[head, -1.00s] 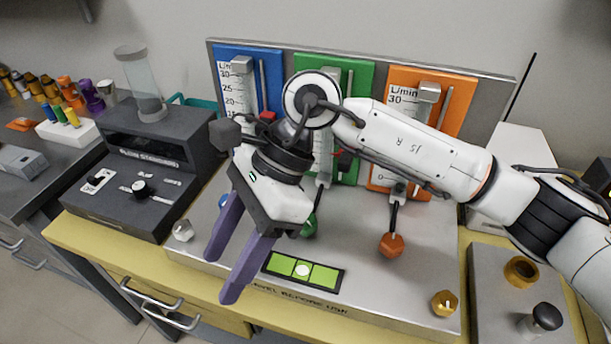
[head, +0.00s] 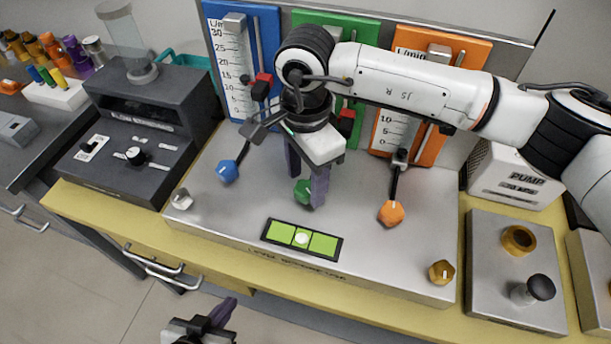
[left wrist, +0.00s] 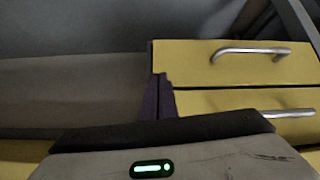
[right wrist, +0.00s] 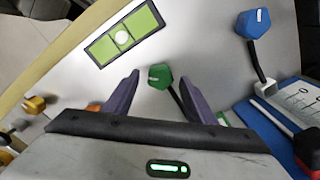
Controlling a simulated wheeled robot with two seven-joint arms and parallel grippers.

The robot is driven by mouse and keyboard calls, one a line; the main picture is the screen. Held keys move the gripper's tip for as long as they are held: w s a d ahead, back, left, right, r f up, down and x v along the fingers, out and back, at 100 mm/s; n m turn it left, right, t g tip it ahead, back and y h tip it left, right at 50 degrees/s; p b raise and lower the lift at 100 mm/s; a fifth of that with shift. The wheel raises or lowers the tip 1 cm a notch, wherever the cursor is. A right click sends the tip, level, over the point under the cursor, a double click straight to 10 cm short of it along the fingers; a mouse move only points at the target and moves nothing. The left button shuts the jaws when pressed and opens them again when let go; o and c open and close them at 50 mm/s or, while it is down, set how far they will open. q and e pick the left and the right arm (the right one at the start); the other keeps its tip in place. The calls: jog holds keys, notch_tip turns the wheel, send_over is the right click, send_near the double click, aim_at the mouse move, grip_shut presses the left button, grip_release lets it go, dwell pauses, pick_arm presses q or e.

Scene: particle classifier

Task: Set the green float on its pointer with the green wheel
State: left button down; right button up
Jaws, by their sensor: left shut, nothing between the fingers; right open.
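The green wheel (head: 301,191) stands on the metal deck below the green panel (head: 368,30). My right gripper (head: 306,190) is open above it. In the right wrist view, the green wheel (right wrist: 158,75) shows between the tips of the open fingers (right wrist: 159,80), with a gap on either side. A red pointer (head: 346,122) shows on the green panel. The green float and most of its scale are hidden behind my right arm. My left gripper (head: 226,308) is shut and empty, low in front of the bench; its closed fingers (left wrist: 158,95) show in the left wrist view.
The blue wheel (head: 228,171) is left of the green one and the orange wheel (head: 392,213) is right. A green level (head: 302,239) lies in front. A brass knob (head: 441,271) and a pale knob (head: 181,199) stand near the deck's front corners.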

jog(key=shift+f, duration=0.45)
